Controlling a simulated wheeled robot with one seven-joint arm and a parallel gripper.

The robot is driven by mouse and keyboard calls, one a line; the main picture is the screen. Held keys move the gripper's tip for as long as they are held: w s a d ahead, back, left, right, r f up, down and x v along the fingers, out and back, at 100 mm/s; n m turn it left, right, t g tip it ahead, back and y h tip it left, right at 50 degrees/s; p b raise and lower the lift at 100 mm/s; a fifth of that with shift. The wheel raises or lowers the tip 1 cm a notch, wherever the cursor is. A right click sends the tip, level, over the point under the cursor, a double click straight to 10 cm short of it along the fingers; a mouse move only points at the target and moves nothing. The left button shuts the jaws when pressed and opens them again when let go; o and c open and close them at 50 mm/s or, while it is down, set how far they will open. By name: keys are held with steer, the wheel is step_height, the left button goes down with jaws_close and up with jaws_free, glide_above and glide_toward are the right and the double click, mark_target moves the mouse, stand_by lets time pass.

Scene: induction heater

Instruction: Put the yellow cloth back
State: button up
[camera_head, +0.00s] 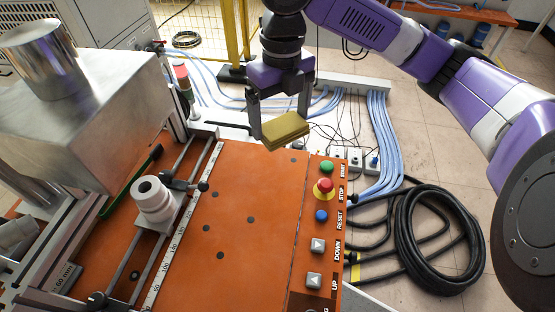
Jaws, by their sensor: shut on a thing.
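The yellow cloth (285,129) is a folded, block-like pad. My gripper (281,115) points down near the far edge of the orange panel and is shut on the cloth, with one finger on each side. The cloth is slightly tilted and appears to be held above the panel's far edge; the exact height is hard to tell.
The orange panel (250,265) has a clear middle with several small holes. Buttons, including a red stop button (323,189), line its right side. A white cylinder (152,196) stands on rails at left, near a metal box (90,110). Black cable (440,240) lies coiled on the floor.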

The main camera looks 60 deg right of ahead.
step_height(320, 180, down, 14)
steer(key=shift+r, duration=0.1)
stand_by(0.4)
steer(key=o, duration=1.1)
steer(key=shift+c, duration=0.2)
step_height(320, 180, up, 12)
steer(key=shift+r, duration=0.1)
steer(key=shift+s+d, duration=0.1)
